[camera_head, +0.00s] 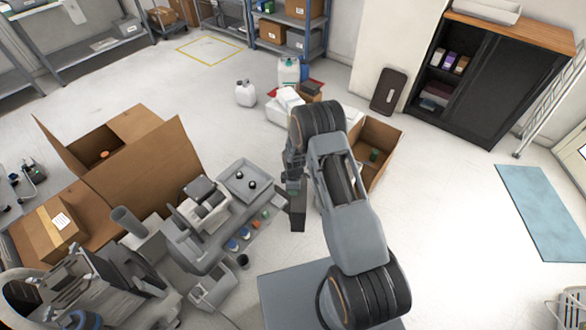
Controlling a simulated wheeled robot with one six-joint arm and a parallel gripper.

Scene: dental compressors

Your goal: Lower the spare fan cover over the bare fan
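My arm reaches up from the lower right, and my gripper (293,186) hangs down near the middle of the picture. Its fingers are small, dark and partly hidden by the arm, so I cannot tell whether they are open or shut. A dark grey, upright block-like piece (298,211) shows just below the gripper. I cannot tell whether it is held, or whether it is the spare fan cover. Grey compressor machinery (205,205) stands to the left of the gripper, with more at the lower left (105,285). I cannot make out the bare fan on it.
Open cardboard boxes stand at left (160,165) and behind my arm (385,137). A black cabinet (490,90) is at right.

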